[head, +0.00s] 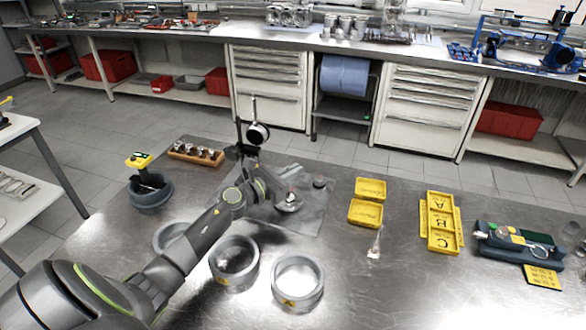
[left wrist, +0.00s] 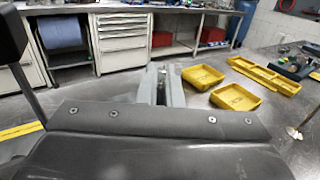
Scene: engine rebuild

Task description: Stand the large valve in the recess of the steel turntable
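My left arm reaches in from the lower left, its gripper (head: 283,192) low over a grey plate near the middle of the table. A round steel disc, which looks like the turntable (head: 290,204), lies right beside the gripper, partly covered. In the left wrist view my gripper's fingers (left wrist: 161,86) are close together, with a thin metallic strip in the slot between them. I cannot tell whether that strip is the large valve's stem. I cannot pick out the large valve with certainty. My right gripper is in neither view.
A dial gauge (head: 257,133) on a stand rises behind my wrist. Grey rings (head: 298,281) stand in front. Yellow trays (head: 365,212) and a small pale item (head: 375,243) lie to the right. A wooden rack (head: 197,152) and a dark bowl (head: 150,192) are at the left.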

